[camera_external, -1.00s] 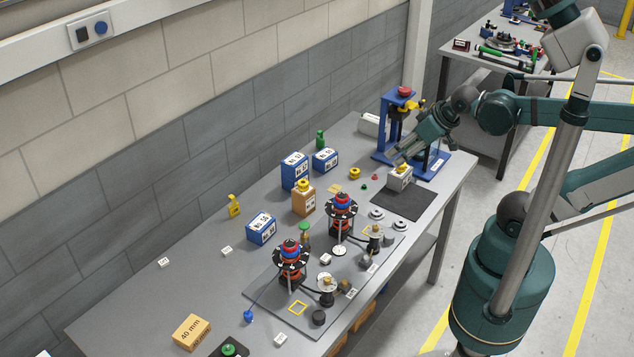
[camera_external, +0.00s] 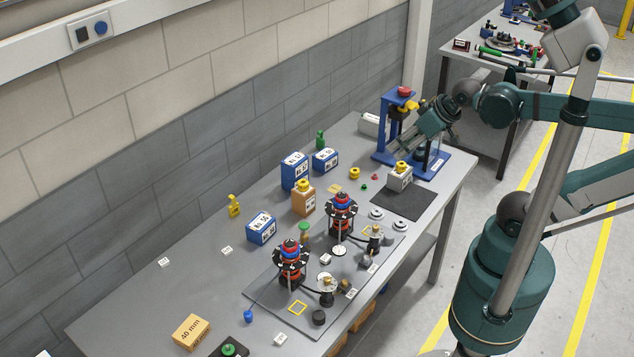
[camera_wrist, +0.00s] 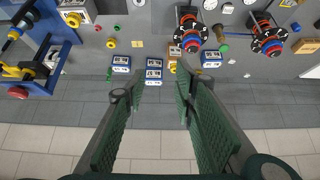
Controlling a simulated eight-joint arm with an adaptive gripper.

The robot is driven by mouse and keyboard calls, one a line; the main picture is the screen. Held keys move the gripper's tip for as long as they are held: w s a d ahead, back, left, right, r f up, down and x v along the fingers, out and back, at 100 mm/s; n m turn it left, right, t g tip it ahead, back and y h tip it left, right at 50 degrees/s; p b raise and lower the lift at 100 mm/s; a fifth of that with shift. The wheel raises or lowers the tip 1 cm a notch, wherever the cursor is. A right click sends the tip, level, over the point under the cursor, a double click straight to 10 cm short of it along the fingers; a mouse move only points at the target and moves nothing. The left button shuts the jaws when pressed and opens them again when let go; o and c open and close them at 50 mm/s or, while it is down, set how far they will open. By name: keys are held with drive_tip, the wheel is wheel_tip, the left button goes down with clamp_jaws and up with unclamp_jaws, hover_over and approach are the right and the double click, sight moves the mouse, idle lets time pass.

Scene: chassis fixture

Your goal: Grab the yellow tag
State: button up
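The yellow tag (camera_external: 234,206) stands on the grey table near the wall, left of the blue box (camera_external: 261,228) in the external view. I cannot pick it out in the wrist view; the right finger may hide it. My gripper (camera_external: 404,150) is beside the blue press, far to the right of the tag and well apart from it. In the wrist view my gripper (camera_wrist: 160,84) has its two green-padded fingers spread, with nothing held between them.
The blue press (camera_external: 385,138) stands at the table's far end. Two more blue boxes (camera_external: 294,170) and an orange box (camera_external: 303,202) lie between my gripper and the tag. A plate (camera_external: 268,296) carries two round fixtures. The table around the tag is mostly clear.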

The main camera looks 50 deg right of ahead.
drive_tip(key=w+a+r+m+g+b, duration=0.1)
drive_tip(key=w+a+r+m, duration=0.15)
drive_tip(key=w+r, duration=0.4)
drive_tip(key=w+a+r+m+g, duration=0.1)
drive_tip(key=w+r+m, duration=0.2)
drive_tip(key=w+r, duration=0.35)
drive_tip(key=m+g+b, duration=0.3)
drive_tip(key=m+g, duration=0.2)
drive_tip(key=m, duration=0.9)
hover_over(233, 197)
wheel_tip(233, 197, down, 11)
wheel_tip(233, 197, down, 31)
drive_tip(key=shift+f, duration=0.1)
drive_tip(key=shift+f, duration=1.25)
